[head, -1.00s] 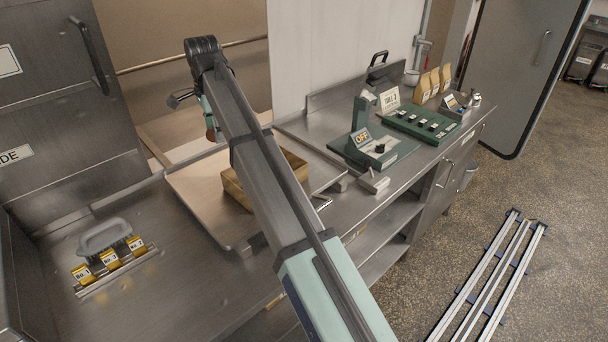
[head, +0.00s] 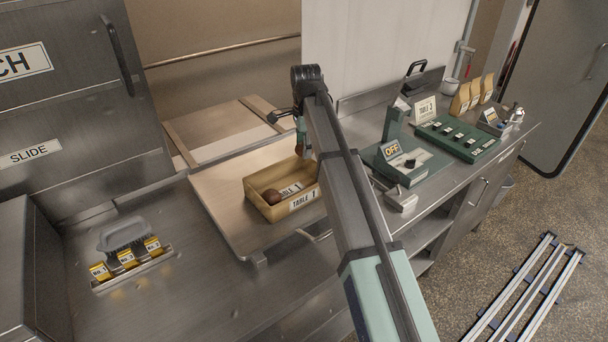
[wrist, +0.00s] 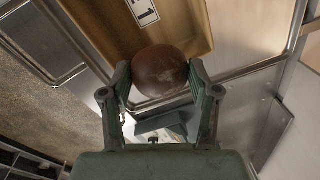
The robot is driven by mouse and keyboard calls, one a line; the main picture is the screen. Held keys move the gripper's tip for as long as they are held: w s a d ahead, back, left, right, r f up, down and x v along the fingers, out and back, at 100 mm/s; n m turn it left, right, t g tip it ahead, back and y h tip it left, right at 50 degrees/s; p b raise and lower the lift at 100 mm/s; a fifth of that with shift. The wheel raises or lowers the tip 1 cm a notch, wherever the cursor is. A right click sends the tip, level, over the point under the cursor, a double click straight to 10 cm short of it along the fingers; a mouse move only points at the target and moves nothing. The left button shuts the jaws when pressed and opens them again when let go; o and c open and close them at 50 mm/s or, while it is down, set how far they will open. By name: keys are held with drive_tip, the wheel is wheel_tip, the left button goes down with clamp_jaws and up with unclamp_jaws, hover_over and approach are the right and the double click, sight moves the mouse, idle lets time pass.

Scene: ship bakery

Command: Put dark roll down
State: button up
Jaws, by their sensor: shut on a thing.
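My gripper (wrist: 162,88) is shut on the dark roll (wrist: 160,70), a round brown bun between its two fingertips in the wrist view. In the head view my gripper (head: 303,142) hangs beside the arm, above the back of a tan box (head: 300,208) labelled TABLE 1; the arm hides most of the held roll there. The box also shows beyond the roll in the wrist view (wrist: 188,28). Another brown roll (head: 271,197) lies in the left end of the box. The box's right end is hidden behind my arm.
The box stands on a tray (head: 222,200) on the steel counter. A grey dish (head: 125,233) and yellow-labelled holders (head: 126,258) are at left. A green device with an OFF sign (head: 410,165) and a green panel (head: 457,139) stand right of my arm.

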sight(304, 183)
wheel_tip(304, 183, down, 12)
drive_tip(key=p, duration=0.3)
drive_tip(key=shift+f, duration=0.15)
drive_tip(key=shift+f, duration=0.1)
drive_tip(key=o, duration=1.1)
drive_tip(key=shift+c, duration=0.2)
drive_tip(key=r+b, duration=0.1)
drive_tip(key=r, duration=0.3)
drive_tip(key=r+b, duration=0.1)
drive_tip(key=r, duration=0.3)
drive_tip(key=s+r+b, duration=0.1)
drive_tip(key=r, duration=0.3)
drive_tip(key=shift+d+r, duration=0.1)
drive_tip(key=shift+d, duration=0.1)
